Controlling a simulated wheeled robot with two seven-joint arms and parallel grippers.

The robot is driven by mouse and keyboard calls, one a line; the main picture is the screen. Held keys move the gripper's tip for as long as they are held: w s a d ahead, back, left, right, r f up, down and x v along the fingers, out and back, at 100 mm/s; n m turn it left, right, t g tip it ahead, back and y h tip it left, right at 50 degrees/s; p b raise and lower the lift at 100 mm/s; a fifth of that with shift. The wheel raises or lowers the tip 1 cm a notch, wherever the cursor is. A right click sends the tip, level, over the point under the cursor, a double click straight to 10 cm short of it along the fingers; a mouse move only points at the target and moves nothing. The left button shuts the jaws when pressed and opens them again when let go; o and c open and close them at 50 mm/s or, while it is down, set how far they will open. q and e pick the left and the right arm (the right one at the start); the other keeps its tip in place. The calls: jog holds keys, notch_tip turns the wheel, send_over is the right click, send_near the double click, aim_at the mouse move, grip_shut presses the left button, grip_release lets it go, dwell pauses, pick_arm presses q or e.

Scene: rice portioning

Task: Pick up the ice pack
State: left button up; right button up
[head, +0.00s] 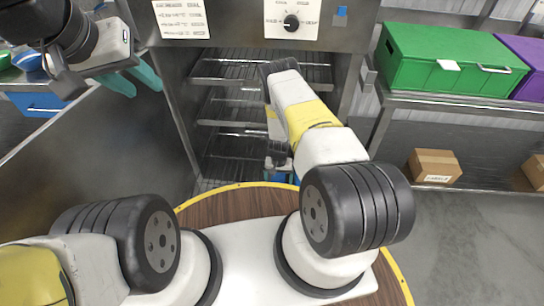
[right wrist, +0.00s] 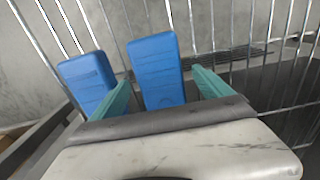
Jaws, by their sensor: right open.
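My right gripper (right wrist: 162,80) is open. One teal finger is in the gap between the packs and the other is to the right of the middle pack. I cannot tell whether either finger touches it. In the head view my right arm reaches into the open steel cabinet (head: 180,100), and its gripper is mostly hidden low inside. My left gripper (head: 132,80) is empty with its teal fingers apart, left of the cabinet.
Wire shelves (head: 230,72) cross the cabinet above and beside my right arm. A green crate (head: 440,65) and a purple crate (head: 528,58) stand on a right-hand shelf. A cardboard box (head: 434,168) sits below. A steel surface (head: 90,150) stands on the left.

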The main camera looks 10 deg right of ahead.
jog(key=c, duration=1.7)
jog(key=shift+c, duration=0.6)
jog(key=shift+r, duration=0.1)
